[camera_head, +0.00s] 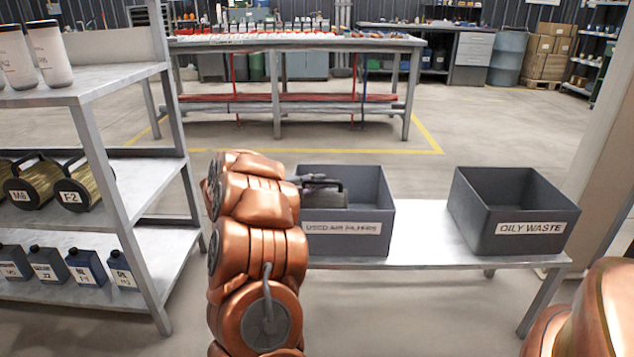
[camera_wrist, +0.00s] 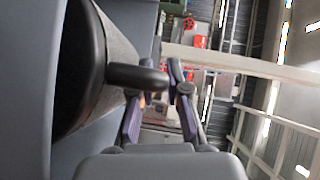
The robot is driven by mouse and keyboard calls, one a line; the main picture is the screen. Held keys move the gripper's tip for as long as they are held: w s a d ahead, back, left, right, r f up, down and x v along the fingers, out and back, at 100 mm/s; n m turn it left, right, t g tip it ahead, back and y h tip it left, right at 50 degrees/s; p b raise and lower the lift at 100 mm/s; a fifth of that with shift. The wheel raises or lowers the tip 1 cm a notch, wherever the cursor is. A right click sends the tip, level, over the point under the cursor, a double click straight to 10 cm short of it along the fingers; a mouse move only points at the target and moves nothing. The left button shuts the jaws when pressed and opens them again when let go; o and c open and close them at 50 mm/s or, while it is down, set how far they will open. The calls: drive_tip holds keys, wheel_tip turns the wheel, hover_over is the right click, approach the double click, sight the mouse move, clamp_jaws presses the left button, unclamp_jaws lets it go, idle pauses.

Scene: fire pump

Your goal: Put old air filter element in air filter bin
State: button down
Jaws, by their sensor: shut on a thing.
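The old air filter element (camera_wrist: 85,65) is a dark round body with a black bar handle (camera_wrist: 138,77), at the left of the wrist view. My gripper (camera_wrist: 160,93) is shut on that handle, its two fingers on either side. In the head view the dark element (camera_head: 324,197) shows inside the mouth of the grey air filter bin (camera_head: 345,246), labelled "USED AIR FILTERS". The bin's front wall hides the element's lower part, so I cannot tell whether it touches the bottom. My copper-coloured arm covers the bin's left side and most of the gripper in the head view.
A second grey bin (camera_head: 528,247), labelled "OILY WASTE", stands to the right on the same low bench (camera_head: 420,235). Bare bench top lies between the bins. A metal shelf (camera_head: 120,190) with filters and bottles stands close on the left. A long worktable (camera_head: 300,42) is behind.

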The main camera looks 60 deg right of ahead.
drive_tip(key=c, duration=1.2)
unclamp_jaws()
drive_tip(key=shift+o, duration=0.2)
